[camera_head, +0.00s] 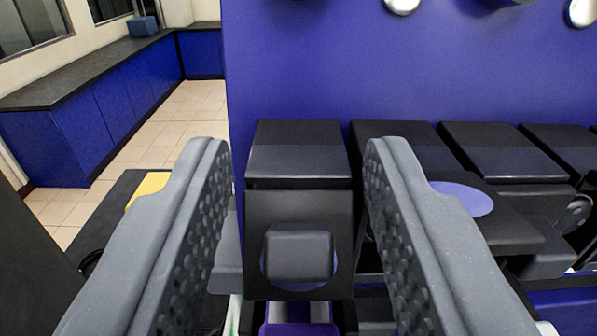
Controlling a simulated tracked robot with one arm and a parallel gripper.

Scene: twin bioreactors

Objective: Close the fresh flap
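My gripper (296,155) is open and empty, with its two grey, dimpled fingers wide apart. Between and beyond them is a black box-shaped unit (299,165) against the blue wall. Its front carries a square black knob (299,255) on a purple disc. The knob appears centred between the fingers, and neither finger visibly touches it. Right of the right finger, a flat black plate (505,235) with a purple disc (463,198) on top juts out level from the row of units. It looks like an open flap. No label shows which flap is the fresh one.
More black units (500,152) stand in a row to the right along the blue wall (330,60). A blue cabinet with a dark counter (80,72) runs along the left. Tiled floor (150,140) between is clear. A yellow patch (148,187) shows behind the left finger.

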